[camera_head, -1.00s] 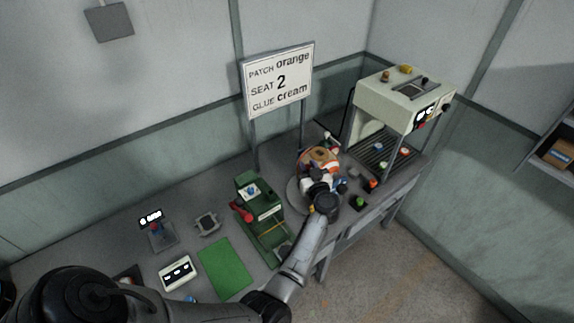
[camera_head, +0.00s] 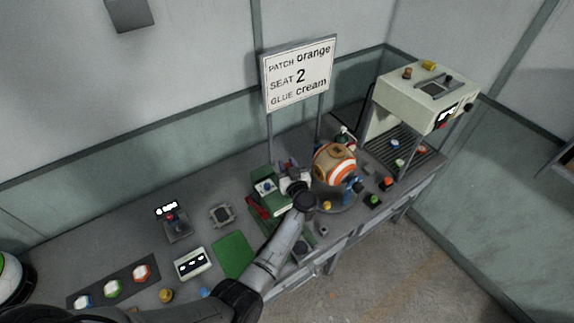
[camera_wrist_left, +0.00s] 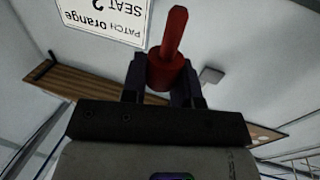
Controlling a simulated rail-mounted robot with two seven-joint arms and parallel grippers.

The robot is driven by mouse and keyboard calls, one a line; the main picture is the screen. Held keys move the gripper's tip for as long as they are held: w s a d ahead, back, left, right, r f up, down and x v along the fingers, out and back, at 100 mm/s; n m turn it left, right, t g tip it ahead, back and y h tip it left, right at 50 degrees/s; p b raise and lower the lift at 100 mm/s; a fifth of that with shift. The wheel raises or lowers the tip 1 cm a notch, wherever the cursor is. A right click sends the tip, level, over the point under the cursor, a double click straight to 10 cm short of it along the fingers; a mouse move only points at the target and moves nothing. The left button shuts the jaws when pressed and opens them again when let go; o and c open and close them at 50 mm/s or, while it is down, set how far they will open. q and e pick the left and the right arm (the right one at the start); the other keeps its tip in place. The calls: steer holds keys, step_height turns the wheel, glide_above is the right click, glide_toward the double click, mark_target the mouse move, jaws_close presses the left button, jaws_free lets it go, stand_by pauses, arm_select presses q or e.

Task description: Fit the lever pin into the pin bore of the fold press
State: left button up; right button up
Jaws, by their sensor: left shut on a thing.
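My left gripper (camera_head: 290,178) is beside and above the green fold press (camera_head: 265,187), partly covering its right side. In the left wrist view the gripper (camera_wrist_left: 167,78) is shut on a red pin, the lever pin (camera_wrist_left: 170,62), with a thick round body between the fingers and a thinner shaft sticking out past them. The pin is hard to make out in the head view. The press has a red part (camera_head: 258,207) on its near left side. The pin bore is hidden or too small to tell. My right gripper is not in view.
An orange, white and tan ball (camera_head: 335,165) sits on a round stand right of the press. A cream machine (camera_head: 425,95) stands at the back right. A sign (camera_head: 300,75) rises behind the press. A green mat (camera_head: 234,254) lies in front left.

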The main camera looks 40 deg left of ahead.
arm_select(q)
steer(key=shift+r+p, duration=0.15)
steer(key=shift+p, duration=0.35)
step_height(320, 180, down, 4)
steer(key=b, duration=0.3)
steer(key=shift+f+b, duration=0.65)
steer(key=shift+f, duration=0.35)
steer(key=shift+p, duration=0.3)
stand_by(0.4)
steer(key=shift+p, duration=0.3)
stand_by(0.6)
